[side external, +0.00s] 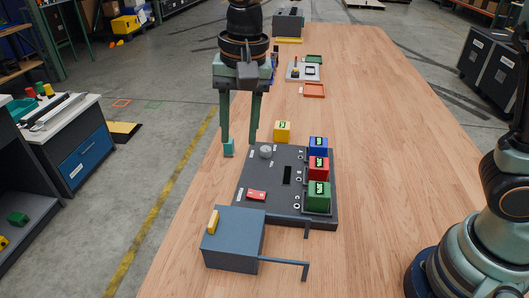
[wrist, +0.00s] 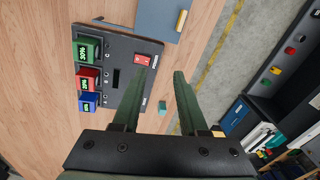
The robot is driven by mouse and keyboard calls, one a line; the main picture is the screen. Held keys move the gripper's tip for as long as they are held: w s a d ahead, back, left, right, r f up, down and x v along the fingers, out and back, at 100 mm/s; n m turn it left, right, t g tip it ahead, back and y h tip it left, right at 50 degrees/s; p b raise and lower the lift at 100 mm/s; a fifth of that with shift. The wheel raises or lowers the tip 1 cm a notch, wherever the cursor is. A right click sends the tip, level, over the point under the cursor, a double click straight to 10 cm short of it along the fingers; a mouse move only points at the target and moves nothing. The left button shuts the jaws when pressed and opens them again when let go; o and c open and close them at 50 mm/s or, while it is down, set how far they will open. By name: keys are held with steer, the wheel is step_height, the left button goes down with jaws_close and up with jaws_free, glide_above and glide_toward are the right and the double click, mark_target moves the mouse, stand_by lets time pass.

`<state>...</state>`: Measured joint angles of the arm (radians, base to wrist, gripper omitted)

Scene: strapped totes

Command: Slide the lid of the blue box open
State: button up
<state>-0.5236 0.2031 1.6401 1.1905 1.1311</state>
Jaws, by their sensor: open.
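The slate-blue box (side external: 232,250) stands at the front left of the table. A yellow handle (side external: 213,222) is on the left part of its top, and the top looks closed. My gripper (side external: 239,141) is open and empty, pointing down. It is behind the box, apart from it, near the table's left edge.
A dark panel (side external: 270,180) behind the box carries a red switch (side external: 257,195), a knob and green, red and blue labelled cubes. A yellow cube (side external: 282,131) stands behind it. A small teal block (side external: 228,148) shows by my left fingertip.

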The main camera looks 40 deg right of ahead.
steer(key=m, duration=0.2)
glide_above(213, 218)
step_height(213, 218, down, 3)
steer(key=f+g, duration=0.1)
steer(key=shift+h, duration=0.3)
step_height(213, 218, down, 12)
steer(key=shift+r, duration=0.1)
steer(key=shift+c, duration=0.3)
jaws_close()
stand_by(0.8)
